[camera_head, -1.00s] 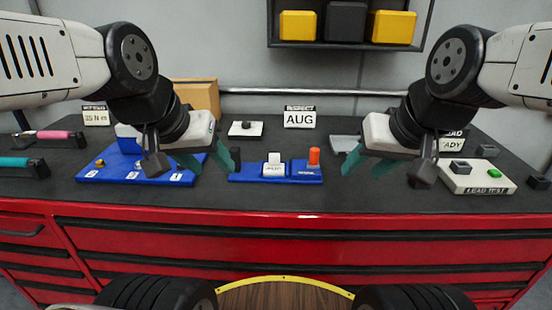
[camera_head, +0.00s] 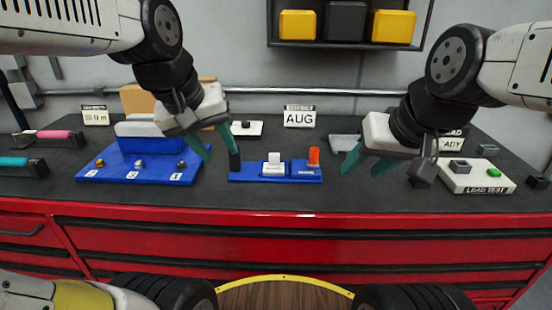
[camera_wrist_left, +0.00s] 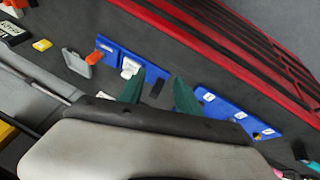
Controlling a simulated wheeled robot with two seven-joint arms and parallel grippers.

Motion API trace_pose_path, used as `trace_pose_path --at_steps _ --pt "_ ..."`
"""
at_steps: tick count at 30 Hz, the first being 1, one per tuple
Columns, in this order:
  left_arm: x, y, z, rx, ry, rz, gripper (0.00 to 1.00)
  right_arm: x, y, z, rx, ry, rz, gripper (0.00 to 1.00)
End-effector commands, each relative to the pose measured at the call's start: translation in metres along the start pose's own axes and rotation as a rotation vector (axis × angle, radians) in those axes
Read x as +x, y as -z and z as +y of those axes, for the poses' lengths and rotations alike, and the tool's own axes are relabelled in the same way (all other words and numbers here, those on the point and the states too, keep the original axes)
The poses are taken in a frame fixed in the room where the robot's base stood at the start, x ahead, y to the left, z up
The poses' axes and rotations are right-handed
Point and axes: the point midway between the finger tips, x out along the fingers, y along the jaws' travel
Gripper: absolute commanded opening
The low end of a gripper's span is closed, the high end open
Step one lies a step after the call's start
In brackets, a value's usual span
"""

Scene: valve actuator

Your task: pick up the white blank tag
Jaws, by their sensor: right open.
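A white piece (camera_head: 273,162) stands on the blue fixture (camera_head: 250,177) in the middle of the bench; I cannot tell for sure that it is the blank tag. It also shows in the left wrist view (camera_wrist_left: 130,66). An orange piece (camera_head: 314,156) stands to its right. My left gripper (camera_head: 221,153) is open and empty, above the bench by the fixture's left end. My right gripper (camera_head: 362,170) is open and empty, right of the fixture.
A blue tray (camera_head: 140,178) with small metal parts lies left. A white lead test box (camera_head: 478,178) stands right. A small white plate with a black knob (camera_head: 246,130) and an AUG sign (camera_head: 299,117) stand behind. The bench front is clear.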

Motion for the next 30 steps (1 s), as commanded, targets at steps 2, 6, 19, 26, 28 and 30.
trace_pose_path --at_steps 2,6,19,26,28,30 --pt "0.010 0.023 0.014 -0.155 0.035 -0.061 0.40 0.000 0.000 0.000 0.000 0.000 0.000 0.45" --pt "0.034 0.059 0.039 -0.470 0.127 -0.138 0.40 0.000 0.000 0.000 0.000 0.000 0.000 0.45" --pt "0.132 0.118 0.104 -1.242 0.453 -0.169 0.40 0.000 0.000 0.000 0.000 0.000 0.000 0.45" --pt "0.152 0.117 0.106 -1.328 0.494 -0.154 0.40 0.000 0.000 0.000 0.000 0.000 0.000 0.45" --pt "0.159 0.114 0.104 -1.328 0.493 -0.154 0.40 0.000 0.000 0.000 0.000 0.000 0.000 0.45" --pt "0.166 0.111 0.102 -1.327 0.494 -0.155 0.40 0.000 0.000 0.000 0.000 0.000 0.000 0.45"
